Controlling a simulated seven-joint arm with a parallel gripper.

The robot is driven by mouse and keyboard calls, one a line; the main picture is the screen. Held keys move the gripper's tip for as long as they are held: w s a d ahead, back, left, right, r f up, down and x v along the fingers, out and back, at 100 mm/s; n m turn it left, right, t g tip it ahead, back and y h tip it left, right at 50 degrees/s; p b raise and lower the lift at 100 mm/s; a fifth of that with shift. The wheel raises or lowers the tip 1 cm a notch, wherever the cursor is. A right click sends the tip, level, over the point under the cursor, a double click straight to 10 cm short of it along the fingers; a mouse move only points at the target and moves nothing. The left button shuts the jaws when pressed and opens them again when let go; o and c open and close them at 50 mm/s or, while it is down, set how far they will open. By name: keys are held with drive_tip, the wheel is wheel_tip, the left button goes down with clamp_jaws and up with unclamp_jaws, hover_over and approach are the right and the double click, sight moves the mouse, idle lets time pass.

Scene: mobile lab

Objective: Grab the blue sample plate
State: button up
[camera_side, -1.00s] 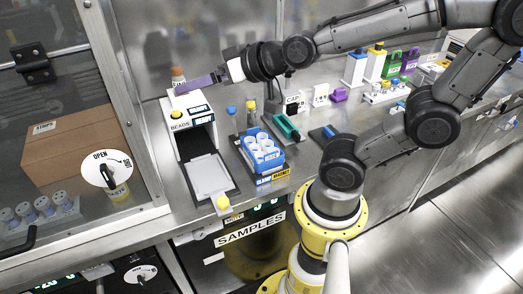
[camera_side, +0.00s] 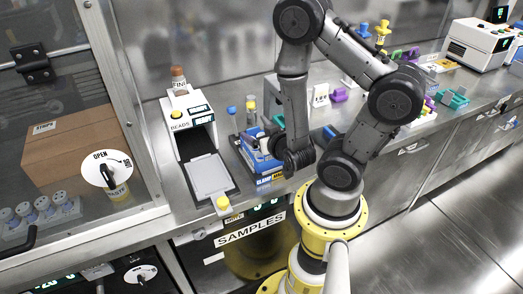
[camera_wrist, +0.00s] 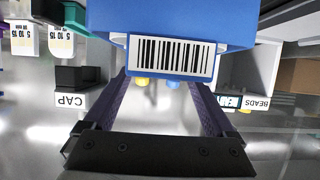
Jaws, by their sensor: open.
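The blue sample plate (camera_side: 262,163) is a blue block on the bench. In the side view my bent wrist covers part of it. In the wrist view a blue body (camera_wrist: 190,18) with a white barcode label fills the top middle, and it seems to be the same plate. My gripper (camera_wrist: 160,88) is open, its two dark purple fingers pointing toward the plate, one on each side of the barcode. I cannot tell whether they touch it. In the side view my wrist is low at the plate, and the fingertips are hard to make out.
A white BEADS unit (camera_side: 188,118) with a grey tray (camera_side: 208,178) stands left of the plate. Small bottles (camera_side: 251,108) stand behind it. The CAP holder (camera_wrist: 72,95) shows upside down at left in the wrist view. More lab items (camera_side: 320,95) line the bench to the right.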

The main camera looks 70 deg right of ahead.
sight(253, 129)
drive_tip(key=shift+x, duration=2.4)
drive_tip(key=shift+r, duration=0.1)
drive_tip(key=shift+c, duration=0.3)
clamp_jaws()
